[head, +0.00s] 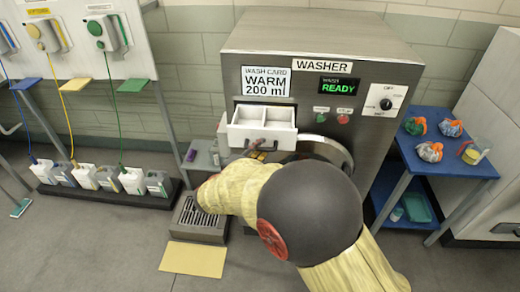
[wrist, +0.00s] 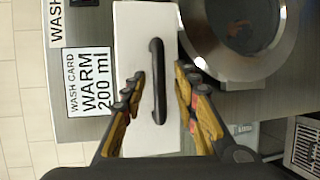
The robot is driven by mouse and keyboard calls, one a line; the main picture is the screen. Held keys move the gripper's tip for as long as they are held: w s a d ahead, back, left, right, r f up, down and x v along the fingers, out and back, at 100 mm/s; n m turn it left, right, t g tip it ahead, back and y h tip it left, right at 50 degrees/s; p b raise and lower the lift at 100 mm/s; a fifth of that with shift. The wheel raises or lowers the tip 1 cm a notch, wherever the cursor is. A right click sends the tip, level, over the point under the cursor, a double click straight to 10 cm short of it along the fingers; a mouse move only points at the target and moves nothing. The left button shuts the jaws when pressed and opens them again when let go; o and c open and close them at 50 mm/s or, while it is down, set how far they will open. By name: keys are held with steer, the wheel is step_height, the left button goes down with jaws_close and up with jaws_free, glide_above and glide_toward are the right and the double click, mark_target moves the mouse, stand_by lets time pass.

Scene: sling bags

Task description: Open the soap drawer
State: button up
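The soap drawer (head: 247,135) is a white drawer in the front of the steel washer (head: 330,60). It stands pulled out, with two inner compartments showing from above in the head view. In the wrist view its white front (wrist: 133,25) carries a dark bar handle (wrist: 157,55). My gripper (wrist: 160,88) has its yellow-padded fingers apart, one on each side of the handle. Gaps show between the fingers and the handle, so it is not gripped. In the head view my arm hides most of the gripper.
The round washer door (head: 325,148) is right of and below the drawer, partly behind my arm. A blue table (head: 450,165) with small bundles stands at the right. A small grey shelf (head: 203,155) stands left of the washer. A floor grate (head: 200,220) lies below.

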steer(key=v, duration=1.1)
steer(key=shift+s+a+f, duration=0.1)
steer(key=shift+s+a, duration=0.05)
steer(key=s+d+f+n+g, duration=0.1)
steer(key=s+d+f+g, duration=0.35)
steer(key=f, duration=0.25)
steer(key=s+d+m+g+y, duration=0.1)
steer(key=s+d+m+g, duration=0.4)
steer(key=s+d, duration=0.65)
steer(key=s+d+r+m+y, duration=0.5)
steer(key=s+d+r+m, duration=0.5)
steer(key=d+r, duration=0.2)
step_height(320, 180, up, 2)
steer(key=shift+d+t+y, duration=0.3)
steer(key=shift+t, duration=0.05)
